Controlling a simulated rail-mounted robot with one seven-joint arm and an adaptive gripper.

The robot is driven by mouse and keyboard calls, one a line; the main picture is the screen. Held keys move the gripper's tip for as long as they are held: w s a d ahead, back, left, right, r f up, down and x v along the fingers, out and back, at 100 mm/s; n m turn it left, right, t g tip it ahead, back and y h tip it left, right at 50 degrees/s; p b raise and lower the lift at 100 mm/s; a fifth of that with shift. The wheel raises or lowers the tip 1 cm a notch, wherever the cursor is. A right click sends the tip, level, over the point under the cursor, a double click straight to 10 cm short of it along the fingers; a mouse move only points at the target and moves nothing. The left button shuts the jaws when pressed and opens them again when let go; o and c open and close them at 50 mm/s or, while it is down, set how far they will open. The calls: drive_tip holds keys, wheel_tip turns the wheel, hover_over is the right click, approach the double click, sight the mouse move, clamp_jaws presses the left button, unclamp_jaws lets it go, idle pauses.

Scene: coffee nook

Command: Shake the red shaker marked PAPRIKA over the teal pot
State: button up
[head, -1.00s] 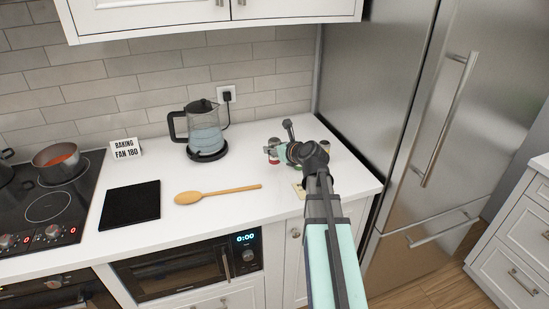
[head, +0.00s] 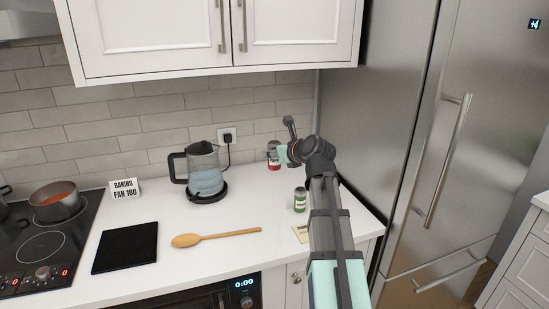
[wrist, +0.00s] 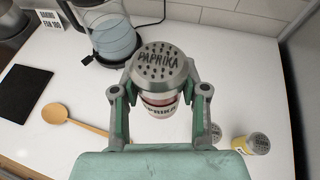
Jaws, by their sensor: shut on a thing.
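My gripper (head: 281,152) is shut on the red shaker (head: 273,164) and holds it upright, seemingly above the counter near the back wall. In the wrist view the shaker's grey perforated lid (wrist: 160,64) reads PAPRIKA, and the same word shows on its body label between the two fingers. No pot that looks teal is clear in view. A grey pot with red contents (head: 57,212) stands on the hob at the left. A dark pot (head: 4,207) is cut off by the left edge of the head view, its colour unclear.
A kettle (head: 204,174) stands left of my gripper. The wrist view shows a yellow-labelled shaker (wrist: 246,144).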

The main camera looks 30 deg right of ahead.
drive_tip(key=o, duration=0.3)
drive_tip(key=shift+c, duration=1.2)
